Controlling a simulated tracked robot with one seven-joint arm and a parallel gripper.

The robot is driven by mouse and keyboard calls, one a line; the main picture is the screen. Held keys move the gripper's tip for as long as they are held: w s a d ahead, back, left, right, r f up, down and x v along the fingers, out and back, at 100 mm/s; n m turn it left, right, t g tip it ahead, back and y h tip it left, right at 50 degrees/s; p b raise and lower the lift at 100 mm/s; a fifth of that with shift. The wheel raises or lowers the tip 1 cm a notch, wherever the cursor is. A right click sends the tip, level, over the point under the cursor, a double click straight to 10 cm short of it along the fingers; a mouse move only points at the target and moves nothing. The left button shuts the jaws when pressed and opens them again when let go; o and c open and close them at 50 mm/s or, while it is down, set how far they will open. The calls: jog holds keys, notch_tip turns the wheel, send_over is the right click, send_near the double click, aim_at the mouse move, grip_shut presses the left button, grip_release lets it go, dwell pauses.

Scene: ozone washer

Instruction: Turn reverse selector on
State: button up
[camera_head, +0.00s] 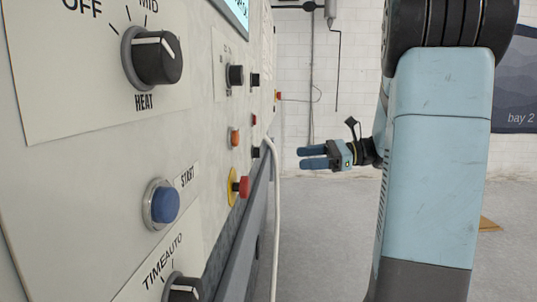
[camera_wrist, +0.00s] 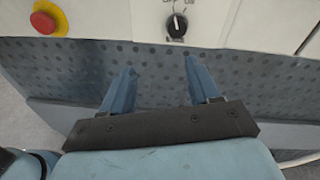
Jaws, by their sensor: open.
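A small black selector knob (camera_wrist: 177,25) with a white pointer line sits on the pale panel at the top of the wrist view. The pointer looks roughly upright, and lettering above it is cut off, seemingly OFF and ON. I cannot read whether it is labelled reverse. My gripper (camera_wrist: 160,68) is open and empty, its two blue fingers apart, below the knob in the picture and not touching it. In the head view my gripper (camera_head: 308,157) points left toward the panel with a visible gap. I cannot pick out the same knob for certain there.
A red button on yellow (camera_wrist: 44,19) is left of the knob. In the head view the panel carries a heat knob (camera_head: 155,55), a blue start button (camera_head: 165,204), a time/auto knob (camera_head: 184,290) and a red button (camera_head: 242,187). A pale hose (camera_head: 276,220) hangs beside the panel.

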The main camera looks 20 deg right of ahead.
aim_at(256, 152)
jog(key=w+a+m+t, duration=0.1)
jog(key=w+a, duration=0.5)
jog(key=a, duration=0.4)
jog(key=shift+r+y, duration=0.2)
jog(key=shift+y, duration=0.1)
jog(key=shift+w, duration=0.1)
